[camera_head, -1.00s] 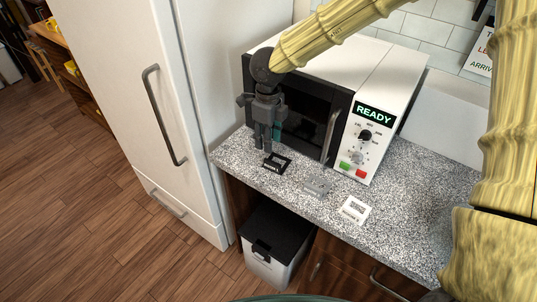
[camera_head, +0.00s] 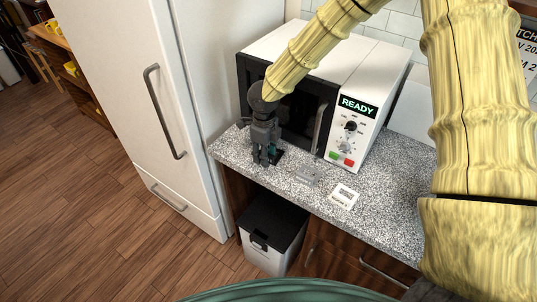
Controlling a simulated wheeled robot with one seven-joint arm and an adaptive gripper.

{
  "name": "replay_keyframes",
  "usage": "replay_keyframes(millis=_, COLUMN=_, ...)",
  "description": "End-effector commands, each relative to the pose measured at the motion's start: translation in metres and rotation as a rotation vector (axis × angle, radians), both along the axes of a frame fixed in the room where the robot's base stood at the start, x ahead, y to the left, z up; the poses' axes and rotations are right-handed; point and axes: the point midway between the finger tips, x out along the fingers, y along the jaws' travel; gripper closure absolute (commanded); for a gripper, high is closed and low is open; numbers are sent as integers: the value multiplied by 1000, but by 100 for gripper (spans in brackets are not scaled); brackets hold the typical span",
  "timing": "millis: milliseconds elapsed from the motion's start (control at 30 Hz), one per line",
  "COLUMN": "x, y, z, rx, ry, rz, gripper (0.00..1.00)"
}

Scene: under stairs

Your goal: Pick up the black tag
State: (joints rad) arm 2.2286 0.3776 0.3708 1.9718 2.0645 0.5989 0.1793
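The black tag (camera_head: 278,156) lies on the speckled grey counter (camera_head: 235,150) in front of the microwave. In the head view it is mostly hidden behind my gripper, with only a dark part showing at the right of the fingers. My gripper (camera_head: 263,162) points down, its two fingers apart with a small gap between them. Its tips appear just above or at the counter beside the tag. I cannot tell whether they touch the tag. Nothing shows held between the fingers.
The white microwave (camera_head: 372,85) stands close behind, showing READY. A tall white fridge (camera_head: 120,80) stands left. A bin (camera_head: 270,240) sits below.

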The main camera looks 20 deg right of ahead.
Motion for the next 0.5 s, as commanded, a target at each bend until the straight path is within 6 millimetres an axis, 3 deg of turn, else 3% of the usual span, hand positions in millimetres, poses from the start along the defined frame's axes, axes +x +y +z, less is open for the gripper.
replay_keyframes(millis=167, x=0, y=0, z=-1, rx=0, ry=0, rz=0, gripper=63)
replay_keyframes(millis=400, x=0, y=0, z=-1, rx=0, ry=0, rz=0, gripper=100)
replay_keyframes(millis=500, x=0, y=0, z=-1, rx=0, ry=0, rz=0, gripper=100)
